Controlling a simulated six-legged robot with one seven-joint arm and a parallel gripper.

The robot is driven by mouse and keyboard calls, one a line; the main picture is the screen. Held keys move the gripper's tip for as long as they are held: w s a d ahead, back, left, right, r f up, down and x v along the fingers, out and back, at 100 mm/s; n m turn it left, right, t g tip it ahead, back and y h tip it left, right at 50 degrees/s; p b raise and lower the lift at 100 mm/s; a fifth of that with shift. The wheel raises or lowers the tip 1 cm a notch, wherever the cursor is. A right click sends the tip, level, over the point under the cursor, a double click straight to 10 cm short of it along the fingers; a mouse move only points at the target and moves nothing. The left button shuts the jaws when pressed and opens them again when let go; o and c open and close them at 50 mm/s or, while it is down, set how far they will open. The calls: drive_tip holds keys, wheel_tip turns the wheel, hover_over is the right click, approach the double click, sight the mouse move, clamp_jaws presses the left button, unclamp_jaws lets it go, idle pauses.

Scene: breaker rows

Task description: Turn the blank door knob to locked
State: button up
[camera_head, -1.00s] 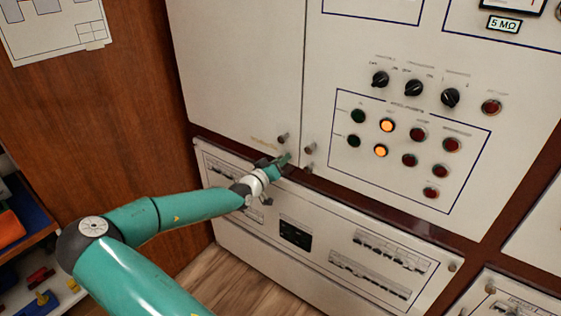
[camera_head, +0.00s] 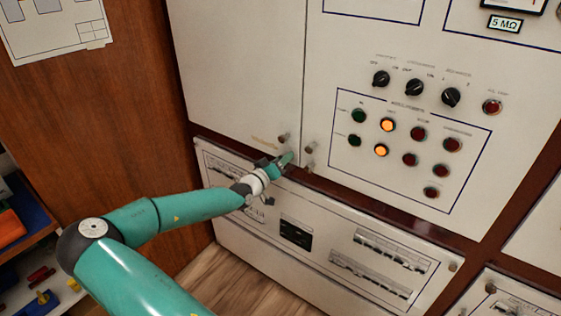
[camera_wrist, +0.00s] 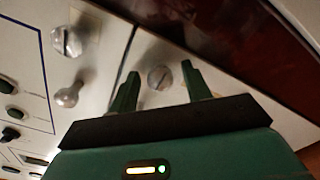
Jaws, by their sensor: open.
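The blank door (camera_head: 235,75) is the plain pale panel at the upper left in the head view. Its slotted round knob (camera_wrist: 160,77) shows between my fingers in the wrist view, its slot running diagonally. In the head view my gripper (camera_head: 287,160) hides that knob. My gripper is open in the wrist view (camera_wrist: 160,70), with one finger on each side of the knob; I cannot tell whether either touches it. A plain pull knob (camera_head: 283,138) on the blank door stands just above my gripper.
Across the door seam, the lamp door has a pull knob (camera_wrist: 70,95) and a slotted knob (camera_wrist: 67,42). A lower breaker panel (camera_head: 330,245) lies beneath, past a dark red strip (camera_wrist: 215,40). Black rotary switches (camera_head: 414,88) and lamps are farther right.

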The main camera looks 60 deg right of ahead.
drive_tip(key=shift+a, duration=0.1)
drive_tip(key=w+a, duration=0.2)
drive_tip(key=a, duration=1.1)
drive_tip(key=shift+a, duration=0.2)
drive_tip(key=shift+w, duration=0.1)
